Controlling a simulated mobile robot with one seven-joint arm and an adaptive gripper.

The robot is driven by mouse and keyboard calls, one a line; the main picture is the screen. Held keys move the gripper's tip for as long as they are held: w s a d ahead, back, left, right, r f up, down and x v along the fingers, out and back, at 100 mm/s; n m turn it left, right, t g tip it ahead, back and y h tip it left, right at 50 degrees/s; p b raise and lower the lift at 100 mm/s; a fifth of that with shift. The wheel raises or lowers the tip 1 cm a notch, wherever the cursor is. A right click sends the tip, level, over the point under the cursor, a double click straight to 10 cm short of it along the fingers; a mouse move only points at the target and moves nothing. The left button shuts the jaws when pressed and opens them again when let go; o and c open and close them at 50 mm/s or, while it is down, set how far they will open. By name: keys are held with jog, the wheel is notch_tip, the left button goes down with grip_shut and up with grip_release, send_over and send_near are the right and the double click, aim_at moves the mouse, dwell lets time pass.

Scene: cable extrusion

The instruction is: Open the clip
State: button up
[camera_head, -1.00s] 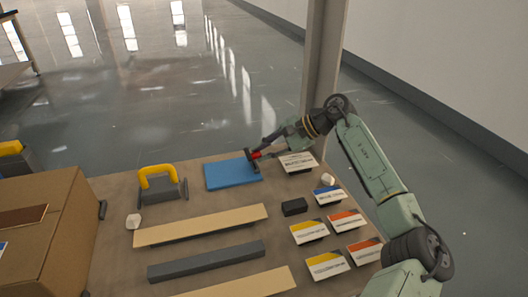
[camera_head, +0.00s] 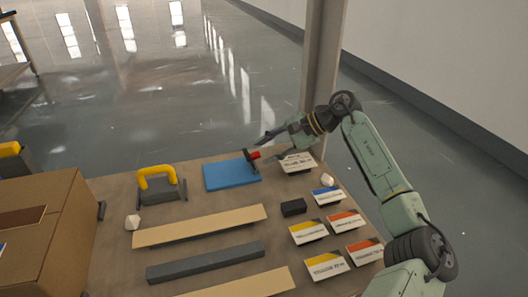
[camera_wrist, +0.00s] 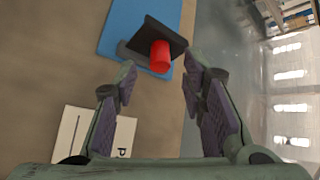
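The likely clip is a dark plate (camera_head: 249,161) with a red cylindrical knob (camera_head: 255,155), at the right edge of a blue board (camera_head: 230,175). In the wrist view, the dark plate (camera_wrist: 150,35) stands tilted, and the red knob (camera_wrist: 160,56) points towards my gripper. My gripper (camera_head: 274,146) is open and empty, just right of the knob. In the wrist view, the fingers of my gripper (camera_wrist: 160,68) are spread on either side of the knob, apparently without touching it. The clip's hinge or latch cannot be made out.
A labelled card (camera_head: 297,162) lies under my gripper, with more cards (camera_head: 326,264) nearer. A small black block (camera_head: 293,207), a yellow-handled tool (camera_head: 159,184) and long strips (camera_head: 200,226) lie on the table. A cardboard box (camera_head: 45,235) stands left. A pillar (camera_head: 323,70) rises behind my arm.

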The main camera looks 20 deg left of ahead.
jog(key=v, duration=1)
jog(key=shift+d, duration=0.15)
